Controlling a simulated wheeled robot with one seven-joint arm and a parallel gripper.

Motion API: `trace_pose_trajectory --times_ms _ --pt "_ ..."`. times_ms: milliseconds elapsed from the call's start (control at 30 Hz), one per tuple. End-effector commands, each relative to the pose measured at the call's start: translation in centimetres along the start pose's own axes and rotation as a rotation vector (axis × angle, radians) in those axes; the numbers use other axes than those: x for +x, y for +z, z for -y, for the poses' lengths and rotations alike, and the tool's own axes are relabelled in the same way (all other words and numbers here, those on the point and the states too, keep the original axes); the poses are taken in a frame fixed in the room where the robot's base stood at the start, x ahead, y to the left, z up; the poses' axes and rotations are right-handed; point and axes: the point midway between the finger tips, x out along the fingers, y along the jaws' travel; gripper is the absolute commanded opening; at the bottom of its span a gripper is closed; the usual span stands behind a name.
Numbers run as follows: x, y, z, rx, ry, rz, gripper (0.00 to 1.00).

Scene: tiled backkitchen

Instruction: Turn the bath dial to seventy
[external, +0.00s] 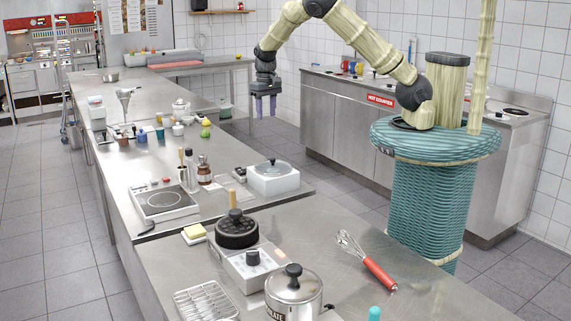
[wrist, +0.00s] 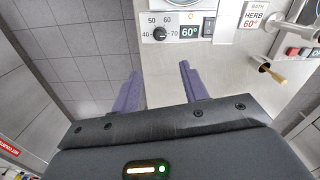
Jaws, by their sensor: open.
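The bath dial (wrist: 159,33) is a small black knob on a white panel at the top of the wrist view. A card (wrist: 252,18) to the right reads BATH HERB 60°. My gripper (wrist: 160,82) has its purple fingers apart and empty, short of the dial in the picture and not touching it. In the external view my gripper (external: 264,107) hangs pointing down. I cannot surely pick out the dial there.
The steel counter holds a hotplate (external: 164,202), a white unit with a round lid (external: 272,180), a pot (external: 294,298) and a whisk (external: 366,262).

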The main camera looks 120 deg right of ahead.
Motion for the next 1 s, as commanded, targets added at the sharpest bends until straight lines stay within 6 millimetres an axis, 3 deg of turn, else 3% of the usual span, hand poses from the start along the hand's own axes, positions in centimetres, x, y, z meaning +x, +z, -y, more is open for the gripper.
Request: trace_pose_trajectory --times_ms 267,1000 --pt "1.4 0.0 0.0 -0.001 0.000 0.003 0.44" --pt "13.4 0.1 0.0 -0.003 0.002 0.003 0.44"
